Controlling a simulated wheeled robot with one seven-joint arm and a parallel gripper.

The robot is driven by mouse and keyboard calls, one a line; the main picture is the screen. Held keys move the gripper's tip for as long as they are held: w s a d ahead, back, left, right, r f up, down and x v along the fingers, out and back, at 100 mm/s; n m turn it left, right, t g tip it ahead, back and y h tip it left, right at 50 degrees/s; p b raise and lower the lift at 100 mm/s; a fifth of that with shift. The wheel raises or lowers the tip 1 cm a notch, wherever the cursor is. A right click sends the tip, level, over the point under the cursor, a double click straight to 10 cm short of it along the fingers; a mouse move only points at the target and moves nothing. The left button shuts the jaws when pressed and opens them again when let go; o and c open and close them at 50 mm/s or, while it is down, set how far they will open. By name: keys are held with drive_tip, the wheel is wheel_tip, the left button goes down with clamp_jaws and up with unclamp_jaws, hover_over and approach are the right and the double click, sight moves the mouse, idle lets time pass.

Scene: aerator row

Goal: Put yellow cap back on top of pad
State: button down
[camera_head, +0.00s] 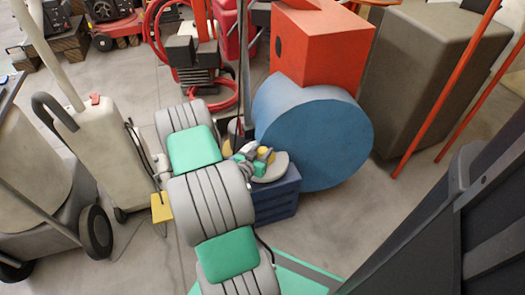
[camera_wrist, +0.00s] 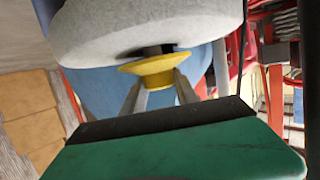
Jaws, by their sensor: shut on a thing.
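The yellow cap (camera_wrist: 154,71) is flared and sits between my two fingertips in the wrist view. My gripper (camera_wrist: 160,90) is shut on it. The pad (camera_wrist: 130,29) is a thick grey disc at the top of the wrist view. A dark hub shows at the pad's underside in that picture, right by the cap's wide rim. I cannot tell whether cap and hub touch. In the head view my gripper (camera_head: 257,160) is at a grey disc, which looks like the pad (camera_head: 275,168), above a blue box. My wrist partly hides this spot.
The blue box (camera_head: 277,199) stands beside a large blue drum (camera_head: 318,138) with an orange box (camera_head: 318,45) on top. A grey cabinet (camera_head: 432,65) and orange poles (camera_head: 447,90) stand at right. A pale wheeled unit (camera_head: 103,155) stands at left. Red hoses lie behind.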

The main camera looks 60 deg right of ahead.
drive_tip(key=shift+f+b, duration=0.55)
drive_tip(key=shift+b, duration=0.25)
drive_tip(key=c, duration=1.2)
unclamp_jaws()
drive_tip(key=p+v, duration=0.1)
drive_tip(key=v, duration=1)
